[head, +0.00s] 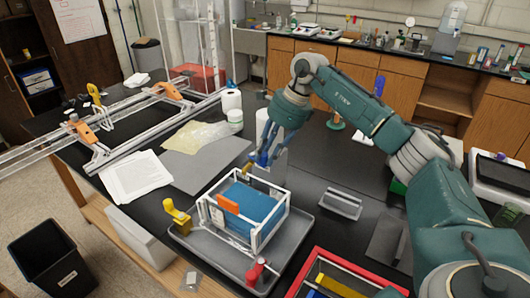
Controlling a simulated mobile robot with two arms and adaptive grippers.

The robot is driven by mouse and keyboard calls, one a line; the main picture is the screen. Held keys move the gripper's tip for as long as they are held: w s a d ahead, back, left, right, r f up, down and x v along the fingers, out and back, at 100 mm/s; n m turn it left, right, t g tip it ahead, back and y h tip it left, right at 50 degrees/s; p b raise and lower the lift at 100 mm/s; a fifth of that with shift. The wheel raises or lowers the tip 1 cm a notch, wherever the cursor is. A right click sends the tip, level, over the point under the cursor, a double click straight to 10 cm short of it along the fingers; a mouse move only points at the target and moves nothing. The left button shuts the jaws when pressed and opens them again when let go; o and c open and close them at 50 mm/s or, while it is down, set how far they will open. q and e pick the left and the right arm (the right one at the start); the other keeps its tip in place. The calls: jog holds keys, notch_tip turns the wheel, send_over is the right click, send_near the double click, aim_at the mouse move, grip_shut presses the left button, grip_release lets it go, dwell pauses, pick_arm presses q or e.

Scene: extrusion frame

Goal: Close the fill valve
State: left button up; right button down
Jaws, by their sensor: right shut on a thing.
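A small clear-walled box in a white extrusion frame (288,215) stands on a grey tray (212,255), with a blue block or fill (255,203) inside and an orange plate (228,203) at its front. A small yellow part (247,168), possibly the fill valve's handle, shows at the back of the frame. My right gripper (257,160) reaches down from above and is shut at this yellow part; the fingers partly hide the contact. A red valve-like fitting (254,274) sits at the tray's front right, and a yellow fitting (177,217) at its left. My left gripper is not in view.
A red-rimmed tray (312,256) lies to the right, near a grey metal bracket (341,203). Papers (135,177), a grey sheet (205,166) and a long aluminium frame (118,148) lie left. A black bin (52,262) is on the floor.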

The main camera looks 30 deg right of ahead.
jog(key=shift+w+d+r+n+g+y+p, duration=0.35)
jog(key=shift+d+n+p, duration=0.1)
jog(key=shift+n, duration=0.45)
jog(key=shift+w+d+f+n, duration=0.1)
jog(key=shift+d+n, duration=0.2)
jog(key=shift+n, duration=0.5)
jog(key=c, duration=1.5)
grip_release()
jog(key=shift+c, duration=0.2)
jog(key=v, duration=1.1)
jog(key=shift+d+r, duration=0.2)
jog(key=shift+r, duration=0.2)
jog(key=shift+w, duration=0.2)
